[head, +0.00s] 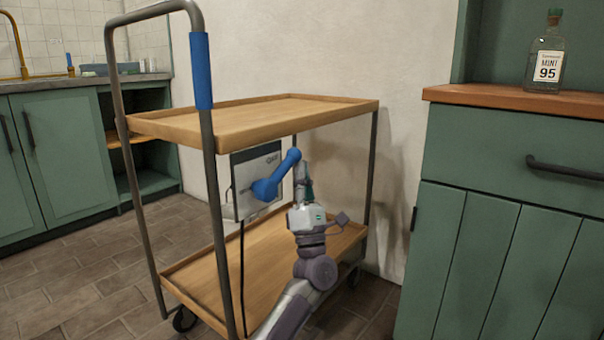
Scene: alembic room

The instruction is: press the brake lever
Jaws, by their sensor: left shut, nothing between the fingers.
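The brake lever (278,175) is a blue lever with rounded ends, in front of a grey plate (254,160) between the two shelves of a cart. It slants, with its upper end to the right. My left gripper (301,172) is shut and empty. Its fingertips are close beside the lever's upper right end; I cannot tell whether they touch it. My right gripper is not in view.
The cart has a wooden top shelf (255,115), a lower shelf (202,280), grey tube legs and a blue handle grip (201,70). A green cabinet (510,230) stands close on the right, with a glass bottle (546,58) on top. Tiled floor is free at left.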

